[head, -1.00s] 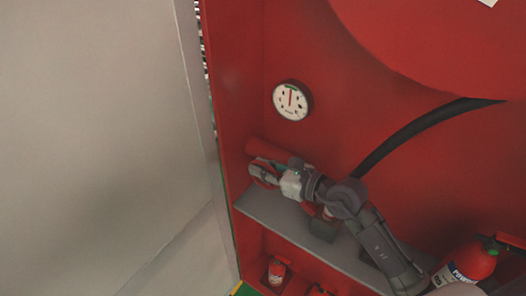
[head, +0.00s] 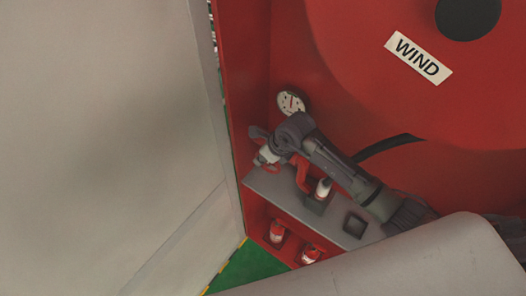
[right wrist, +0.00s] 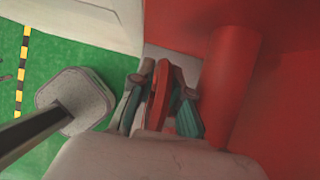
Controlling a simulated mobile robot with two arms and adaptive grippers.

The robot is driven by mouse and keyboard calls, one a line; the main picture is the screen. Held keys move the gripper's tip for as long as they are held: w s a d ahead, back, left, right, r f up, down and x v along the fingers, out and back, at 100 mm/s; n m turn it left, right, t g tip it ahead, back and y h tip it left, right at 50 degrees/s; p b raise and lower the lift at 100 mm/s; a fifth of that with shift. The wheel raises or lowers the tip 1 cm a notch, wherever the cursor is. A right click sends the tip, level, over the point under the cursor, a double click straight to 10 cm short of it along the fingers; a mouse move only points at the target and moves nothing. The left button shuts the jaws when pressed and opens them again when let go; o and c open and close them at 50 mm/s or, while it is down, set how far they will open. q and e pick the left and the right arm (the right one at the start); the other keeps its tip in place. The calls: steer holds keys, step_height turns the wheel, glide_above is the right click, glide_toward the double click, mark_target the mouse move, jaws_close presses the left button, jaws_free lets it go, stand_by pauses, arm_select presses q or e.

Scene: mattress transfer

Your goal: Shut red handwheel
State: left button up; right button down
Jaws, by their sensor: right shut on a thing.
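The red handwheel (right wrist: 159,95) shows edge-on in the right wrist view, between the fingers of my right gripper (right wrist: 160,100). The gripper is shut on its rim. A thick red pipe (right wrist: 233,85) stands right beside it. In the head view my right gripper (head: 262,157) is at the left end of the grey shelf, inside the red cabinet. A bit of the handwheel (head: 272,169) shows just below it; the arm hides the rest. My left gripper is not in view.
A round gauge (head: 291,103) is on the cabinet's back wall above the arm. A large red reel with a WIND label (head: 418,57) fills the upper right. Small red extinguishers (head: 277,232) stand below the grey shelf (head: 276,190). A pale panel (head: 100,120) stands at left.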

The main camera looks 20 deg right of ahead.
steer(key=shift+w+f+g+h, duration=0.15)
steer(key=shift+f+g+h, duration=0.05)
steer(key=shift+g+h, duration=0.65)
steer(key=shift+g, duration=0.25)
steer(key=c, duration=1.1)
jaws_free()
steer(key=v, duration=1.2)
steer(key=shift+a, duration=0.15)
